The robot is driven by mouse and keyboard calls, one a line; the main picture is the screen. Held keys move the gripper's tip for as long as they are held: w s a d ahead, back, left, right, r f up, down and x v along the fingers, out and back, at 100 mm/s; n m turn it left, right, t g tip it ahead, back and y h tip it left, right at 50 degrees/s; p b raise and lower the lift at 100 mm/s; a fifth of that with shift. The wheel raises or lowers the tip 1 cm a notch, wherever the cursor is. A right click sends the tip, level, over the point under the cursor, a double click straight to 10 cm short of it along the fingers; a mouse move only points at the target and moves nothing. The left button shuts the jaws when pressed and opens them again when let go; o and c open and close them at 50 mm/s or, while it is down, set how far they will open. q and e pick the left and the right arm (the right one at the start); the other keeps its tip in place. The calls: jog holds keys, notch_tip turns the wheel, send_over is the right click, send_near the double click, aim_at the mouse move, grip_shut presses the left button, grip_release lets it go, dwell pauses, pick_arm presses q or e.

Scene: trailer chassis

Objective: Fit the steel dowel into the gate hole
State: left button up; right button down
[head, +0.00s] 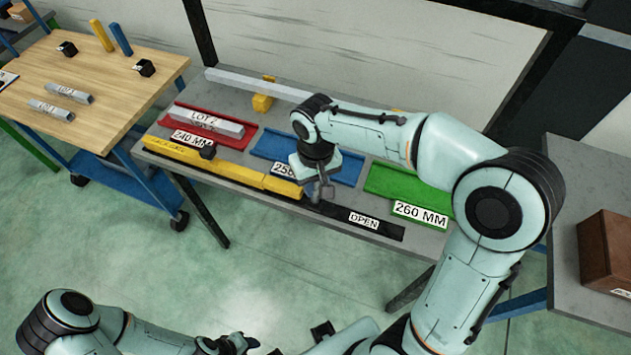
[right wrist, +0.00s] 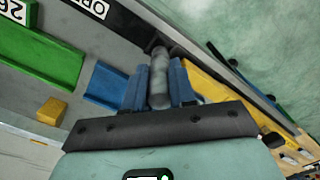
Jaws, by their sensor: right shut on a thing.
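My right gripper (head: 318,188) is over the front of the grey bench, by the right end of the yellow gauge bar (head: 222,166). In the right wrist view, it (right wrist: 158,80) is shut on a grey, round steel dowel (right wrist: 159,68), which sticks out past the fingertips. A black strip (head: 385,228) marked OPEN runs right from the yellow bar along the bench front. The gate hole cannot be made out; the gripper covers that area. I cannot tell whether the dowel touches the strip. My left gripper (head: 238,344) is low at the bottom edge, away from the bench, its jaws unclear.
Red (head: 184,123), blue (head: 345,168) and green (head: 382,184) trays lie behind the bar; the red one holds a grey LOT 2 bar (head: 208,121). A long pale bar (head: 255,85) lies at the back. A wooden table (head: 110,75) stands left, a brown box (head: 606,245) right.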

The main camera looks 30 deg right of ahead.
pick_arm(q)
jog(key=shift+s+f+b, duration=0.55)
jog(key=shift+f+b, duration=0.1)
jog(key=shift+f, duration=0.15)
pick_arm(e)
jog(key=shift+f, duration=1.15)
jog(key=c, duration=0.8)
grip_release()
jog(key=shift+c, duration=0.2)
pick_arm(q)
jog(key=w+r+p, duration=0.1)
jog(key=r+p, duration=0.1)
jog(key=shift+w+r, duration=0.3)
jog(key=shift+w, duration=0.1)
pick_arm(e)
notch_tip(320, 180, up, 14)
jog(key=shift+f, duration=0.25)
